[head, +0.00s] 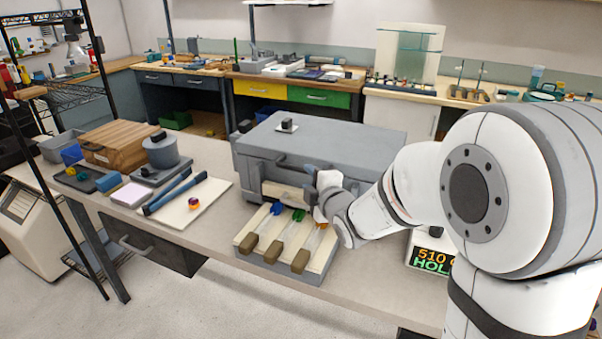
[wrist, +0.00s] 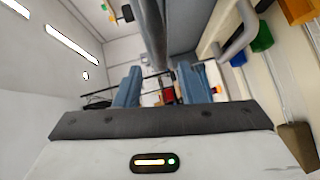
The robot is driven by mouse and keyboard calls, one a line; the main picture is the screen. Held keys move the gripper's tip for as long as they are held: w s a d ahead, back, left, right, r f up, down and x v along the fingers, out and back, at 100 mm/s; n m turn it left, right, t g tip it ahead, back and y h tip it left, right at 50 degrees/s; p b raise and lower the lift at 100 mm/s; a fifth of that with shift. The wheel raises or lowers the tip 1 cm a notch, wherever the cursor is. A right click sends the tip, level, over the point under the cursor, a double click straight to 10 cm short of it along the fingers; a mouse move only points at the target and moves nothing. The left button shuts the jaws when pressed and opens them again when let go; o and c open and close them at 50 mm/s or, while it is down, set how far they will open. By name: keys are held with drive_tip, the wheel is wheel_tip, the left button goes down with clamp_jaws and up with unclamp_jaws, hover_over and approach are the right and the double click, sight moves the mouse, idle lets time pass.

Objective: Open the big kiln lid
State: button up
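The big kiln is a grey box on the bench in the head view, with its flat grey lid (head: 335,137) lying shut on top. My gripper (head: 311,181) is at the kiln's front, just above the rod rack. In the wrist view, the two blue fingers of my gripper (wrist: 160,88) are spread with a gap between them. A grey-blue bar (wrist: 152,28) along the kiln front lines up with that gap. I cannot tell whether the fingers touch it. A pale curved handle (wrist: 238,42) shows to its right.
A rack (head: 284,259) with several coloured, brown-ended rods stands below my gripper. A display box (head: 432,256) is at right. A blue tool on a pale board (head: 187,204), a grey pot (head: 161,151) and a wooden box (head: 119,143) lie left.

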sight(301, 171)
drive_tip(key=p+x, duration=0.1)
drive_tip(key=x, duration=0.6)
drive_tip(key=shift+w, duration=0.1)
drive_tip(key=shift+c, duration=0.5)
clamp_jaws()
